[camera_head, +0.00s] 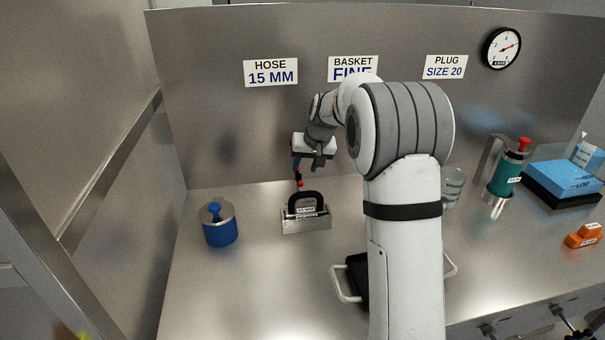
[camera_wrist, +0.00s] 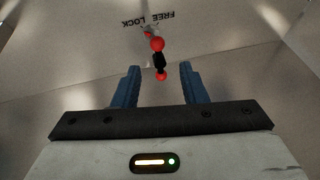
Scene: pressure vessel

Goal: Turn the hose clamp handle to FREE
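The hose clamp handle (camera_wrist: 159,60) is a short black bar with a red ball at each end. In the wrist view it runs nearly straight up the picture, its far end by a FREE and LOCK label (camera_wrist: 147,20) that reads upside down. The word its pointer meets is unclear. My gripper (camera_wrist: 160,70) is open, with blue fingers on either side of the handle's near red ball. Contact does not show. In the head view my gripper (camera_head: 307,166) hangs just above the small red-ended handle (camera_head: 299,180).
A metal block (camera_head: 306,224) marked 15 MM with a black arch stands below my gripper. A blue pot (camera_head: 220,228) is left of it. A black tray with white handles (camera_head: 347,287) is partly hidden by my arm. Bottles and a blue box (camera_head: 562,178) stand at the right.

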